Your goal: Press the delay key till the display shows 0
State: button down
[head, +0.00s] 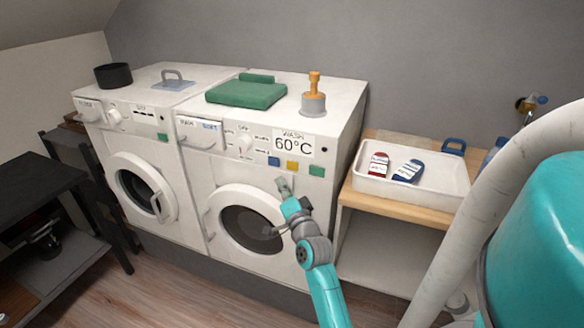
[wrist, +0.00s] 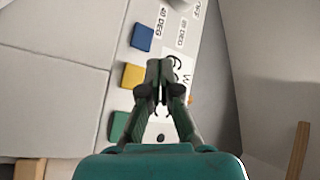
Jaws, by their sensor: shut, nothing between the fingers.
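The right-hand white washing machine (head: 345,105) has a display (head: 293,143) reading "WASH 60°C". Below it are a blue key (head: 274,161), a yellow key (head: 292,165) and a green key (head: 316,171). In the wrist view the blue key (wrist: 142,37), yellow key (wrist: 132,75) and green key (wrist: 118,125) form a line left of my gripper. I cannot read which key is delay. My gripper (head: 284,184) is shut and empty, just below the keys in the head view. In the wrist view my gripper (wrist: 160,66) partly hides the display (wrist: 177,58).
A second white machine (head: 145,95) stands at left. A dark table (head: 35,185) stands left.

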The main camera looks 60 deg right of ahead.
aim_at(287, 164)
jog(key=shift+w+d, duration=0.2)
jog(key=shift+d, duration=2.35)
jog(key=shift+d, duration=0.15)
jog(key=shift+d, duration=0.3)
jog(key=shift+d, duration=0.35)
jog(key=shift+a, duration=0.8)
jog(key=shift+s+a, duration=0.15)
jog(key=shift+a, duration=1.1)
jog(key=shift+s+a, duration=0.1)
jog(key=shift+a, duration=1.15)
